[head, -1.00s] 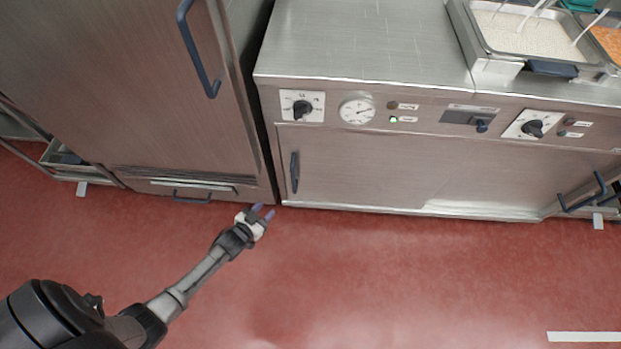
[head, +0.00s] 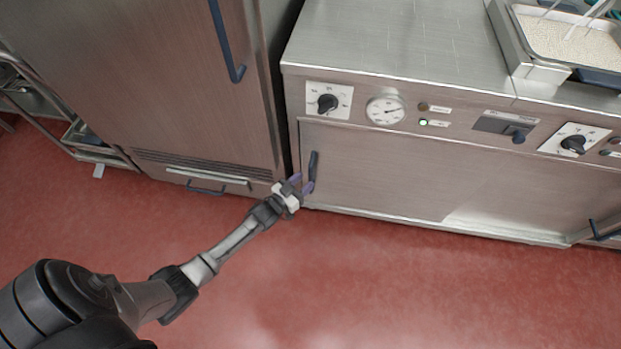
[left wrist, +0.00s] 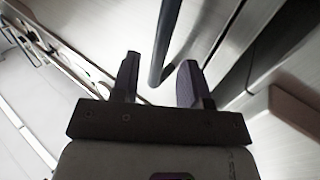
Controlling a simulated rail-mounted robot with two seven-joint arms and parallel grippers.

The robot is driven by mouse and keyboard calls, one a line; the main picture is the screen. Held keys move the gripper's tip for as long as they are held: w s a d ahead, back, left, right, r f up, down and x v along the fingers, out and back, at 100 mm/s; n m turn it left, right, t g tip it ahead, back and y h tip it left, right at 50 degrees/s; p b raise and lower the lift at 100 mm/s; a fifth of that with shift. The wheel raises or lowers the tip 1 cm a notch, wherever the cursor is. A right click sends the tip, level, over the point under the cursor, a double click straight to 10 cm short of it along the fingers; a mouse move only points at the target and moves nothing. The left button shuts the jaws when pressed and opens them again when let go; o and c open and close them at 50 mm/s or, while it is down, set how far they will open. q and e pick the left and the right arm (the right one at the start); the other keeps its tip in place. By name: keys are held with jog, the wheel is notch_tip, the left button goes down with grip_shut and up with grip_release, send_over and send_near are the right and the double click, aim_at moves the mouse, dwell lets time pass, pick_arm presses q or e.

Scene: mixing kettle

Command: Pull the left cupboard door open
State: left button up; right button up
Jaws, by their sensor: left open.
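The left cupboard door (head: 390,176) is a shut steel panel under the control panel of the steel unit. Its dark upright handle (head: 313,167) is near the door's left edge. My left gripper (head: 301,184) is open at the lower part of this handle. In the left wrist view the dark handle bar (left wrist: 164,45) runs between the lines of the two open fingers (left wrist: 160,82), with its lower end near the fingertips. I cannot tell whether a finger touches it. My right gripper is not in view.
A tall steel cabinet (head: 150,80) with a long dark handle (head: 226,42) stands close on the left. Knobs and a dial (head: 386,111) sit above the door. A tray of grain (head: 570,40) is on the top at right. The red floor (head: 400,290) in front is clear.

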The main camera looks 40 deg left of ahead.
aim_at(311, 176)
pick_arm(q)
jog(key=shift+w+d+b, duration=0.1)
jog(key=shift+w+b, duration=0.5)
jog(key=shift+w, duration=1.25)
jog(key=shift+c, duration=0.2)
grip_shut()
